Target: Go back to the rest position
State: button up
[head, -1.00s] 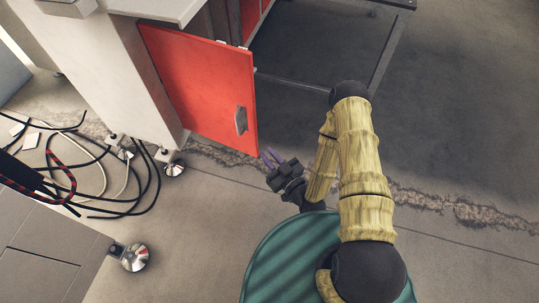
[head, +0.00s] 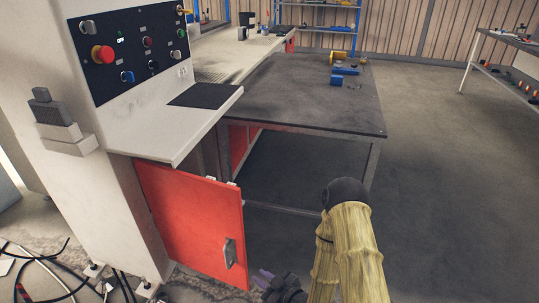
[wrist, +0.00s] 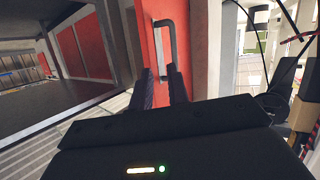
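My gripper (head: 266,279) is at the bottom of the head view, just right of the lower free corner of a red cabinet door (head: 190,222). In the wrist view its two dark fingers (wrist: 163,88) stand apart with nothing between them. The door stands open and has a grey bar handle (head: 230,252). The handle also shows in the wrist view (wrist: 172,42), beyond the fingertips; I see no grip on it.
A white machine with a control panel (head: 128,48) stands at the left, with a white shelf (head: 165,140) above the door. A dark table (head: 310,95) is behind. Loose cables (head: 50,280) lie at lower left. The floor at right is clear.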

jog(key=w+d+r+m+g+h, duration=0.2)
jog(key=d+r+m+g+h, duration=0.15)
jog(key=d+r+h, duration=0.65)
jog(key=s+d+r+m+g, duration=0.4)
jog(key=s+d+r+m, duration=0.3)
jog(key=s+r, duration=0.5)
jog(key=w+p+v, duration=0.3)
jog(key=p+v, duration=1.4)
jog(key=w+r+p+v, duration=0.1)
jog(key=w+p+v, duration=0.2)
jog(key=p+v, duration=1.4)
jog(key=shift+w+a+r+p, duration=0.25)
jog(key=shift+w+r+p, duration=0.1)
jog(key=shift+p, duration=0.5)
jog(key=shift+s+d, duration=0.1)
